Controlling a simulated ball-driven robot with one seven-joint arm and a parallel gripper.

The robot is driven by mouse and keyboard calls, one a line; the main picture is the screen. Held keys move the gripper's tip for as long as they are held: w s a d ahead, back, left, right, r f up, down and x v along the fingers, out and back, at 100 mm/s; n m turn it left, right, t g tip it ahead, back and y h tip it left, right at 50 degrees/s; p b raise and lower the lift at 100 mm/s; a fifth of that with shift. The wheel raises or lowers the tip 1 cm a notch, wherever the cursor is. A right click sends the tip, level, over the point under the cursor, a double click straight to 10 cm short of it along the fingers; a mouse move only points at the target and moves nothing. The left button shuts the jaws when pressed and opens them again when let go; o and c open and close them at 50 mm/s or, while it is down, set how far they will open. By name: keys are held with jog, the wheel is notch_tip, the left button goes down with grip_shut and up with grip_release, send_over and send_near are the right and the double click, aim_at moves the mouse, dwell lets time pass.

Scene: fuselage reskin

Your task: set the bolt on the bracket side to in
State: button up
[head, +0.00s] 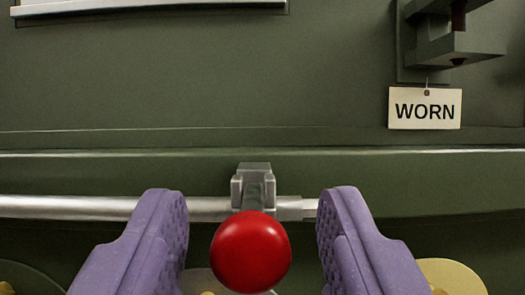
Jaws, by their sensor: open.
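A red ball-shaped knob (251,252) is at the lower middle of the head view, on the end of a short grey stem. The stem comes from a grey block (253,187) on a silver horizontal rod (90,208), which looks like a sliding bolt. My gripper (248,222) is open, with one purple textured finger on each side of the knob. Gaps show between the knob and both fingers. A dark grey bracket (450,48) sticks out from the green panel at the upper right, with a tag hanging below it.
The tag (425,108) is cream and reads "WORN". A pale framed edge (150,9) crosses the green panel (200,85) at the upper left. A green ledge (440,180) runs across above the rod. Yellowish rounded shapes (455,278) show partly at the bottom edge.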

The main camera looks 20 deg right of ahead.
aim_at(252, 195)
jog(key=shift+x, duration=1.4)
jog(key=shift+s, duration=0.1)
jog(key=shift+c, duration=0.5)
grip_shut()
jog(key=shift+w+d+f+b, duration=0.15)
jog(key=shift+w+b, duration=0.2)
jog(key=shift+w, duration=0.25)
jog(key=shift+w+d+b, duration=0.2)
jog(key=shift+w+b, duration=0.1)
jog(key=shift+w, duration=0.35)
jog(key=shift+c, duration=1.7)
grip_release()
jog(key=shift+r, duration=0.25)
jog(key=o, duration=0.4)
jog(key=shift+w+d+f, duration=0.1)
jog(key=shift+w, duration=0.05)
jog(key=shift+o, duration=0.2)
